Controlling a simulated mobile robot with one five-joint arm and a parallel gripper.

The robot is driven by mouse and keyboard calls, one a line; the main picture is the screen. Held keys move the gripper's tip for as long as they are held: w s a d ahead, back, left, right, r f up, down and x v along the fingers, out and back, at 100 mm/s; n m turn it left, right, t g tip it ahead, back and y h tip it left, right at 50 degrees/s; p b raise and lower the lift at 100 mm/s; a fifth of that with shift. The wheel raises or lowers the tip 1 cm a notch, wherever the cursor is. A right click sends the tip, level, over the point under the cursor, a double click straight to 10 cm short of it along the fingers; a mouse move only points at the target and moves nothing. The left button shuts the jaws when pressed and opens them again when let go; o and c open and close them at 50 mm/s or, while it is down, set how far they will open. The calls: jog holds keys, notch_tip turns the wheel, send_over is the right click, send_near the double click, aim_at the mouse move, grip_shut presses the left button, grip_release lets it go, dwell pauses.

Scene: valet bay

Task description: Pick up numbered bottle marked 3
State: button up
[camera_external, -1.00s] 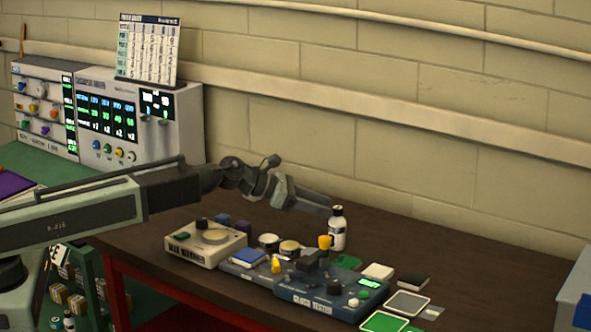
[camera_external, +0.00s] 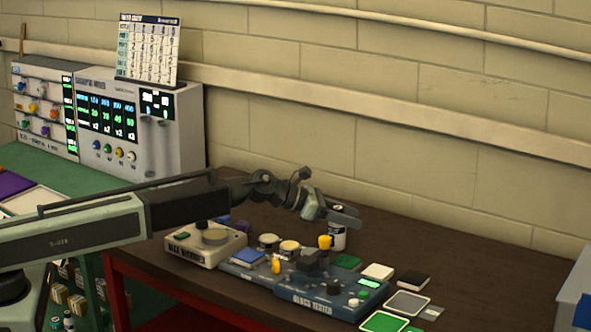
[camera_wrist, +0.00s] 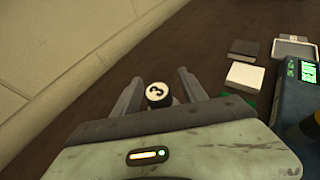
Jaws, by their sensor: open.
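The white bottle (camera_external: 337,239) stands upright on the dark table near the wall. Its round cap (camera_wrist: 157,92) shows a 3 on top in the wrist view. My gripper (camera_external: 342,217) is open over the bottle's upper part and hides some of it in the external view. In the wrist view my gripper's two jaws (camera_wrist: 158,80) lie on either side of the cap, with a small gap showing on the left. How far down the bottle the jaws reach is hard to tell.
A cream device (camera_external: 206,258) is to the left. A white block (camera_external: 378,271), a dark block (camera_external: 413,280) and a green card (camera_external: 385,322) lie to the right. The wall is close behind.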

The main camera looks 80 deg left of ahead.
grip_shut()
jog(key=shift+r, duration=0.1)
jog(key=shift+r+p, duration=0.6)
jog(key=shift+p, duration=0.1)
jog(key=r+p, duration=0.2)
jog(key=shift+s+r+p, duration=0.3)
jog(key=shift+r+p, duration=0.1)
jog(key=s+d, duration=0.4)
jog(key=s, duration=1.1)
jog(key=shift+r+p, duration=0.4)
jog(key=shift+r, duration=0.05)
